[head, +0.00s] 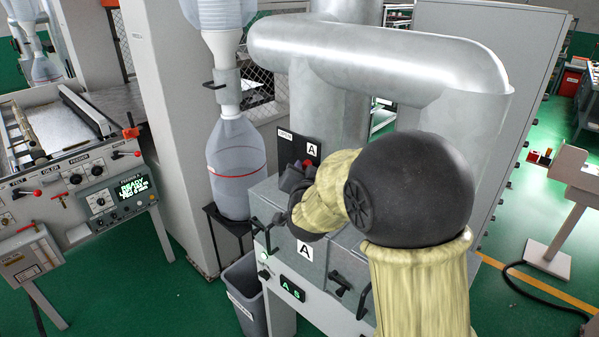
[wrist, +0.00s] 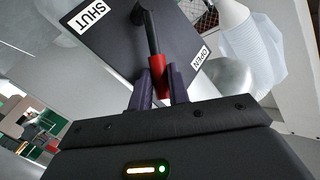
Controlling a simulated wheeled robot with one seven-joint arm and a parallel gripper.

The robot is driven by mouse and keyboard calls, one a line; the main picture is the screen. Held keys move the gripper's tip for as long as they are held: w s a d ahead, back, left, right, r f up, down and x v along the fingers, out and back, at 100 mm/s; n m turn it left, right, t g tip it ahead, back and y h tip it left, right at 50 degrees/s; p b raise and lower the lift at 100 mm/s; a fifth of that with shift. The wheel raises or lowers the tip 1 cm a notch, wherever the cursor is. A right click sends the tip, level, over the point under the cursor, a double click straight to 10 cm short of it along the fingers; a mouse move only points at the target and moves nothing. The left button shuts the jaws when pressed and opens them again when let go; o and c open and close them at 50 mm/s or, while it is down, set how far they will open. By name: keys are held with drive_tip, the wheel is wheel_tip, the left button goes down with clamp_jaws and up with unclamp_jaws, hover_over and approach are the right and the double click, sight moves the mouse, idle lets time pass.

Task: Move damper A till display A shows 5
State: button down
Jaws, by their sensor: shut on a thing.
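The red end lies nearer OPEN than SHUT. My gripper (wrist: 157,90) is shut on the red grip, one finger on each side. In the head view my gripper (head: 298,177) and arm hide most of the lever. Display A (head: 292,288) glows green on the cabinet front and seems to read 5, though the digit is small.
A large clear container (head: 236,165) hangs left of the damper, by a grey pillar. A grey bin (head: 245,295) stands below. Black handles (head: 340,284) stick out of the cabinet front. A machine with another display (head: 133,187) stands at left.

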drive_tip(key=c, duration=1.6)
unclamp_jaws()
drive_tip(key=shift+s, duration=0.1)
drive_tip(key=s+r+b, duration=0.2)
drive_tip(key=s+b, duration=0.3)
drive_tip(key=s, duration=1.2)
drive_tip(key=shift+d, duration=0.2)
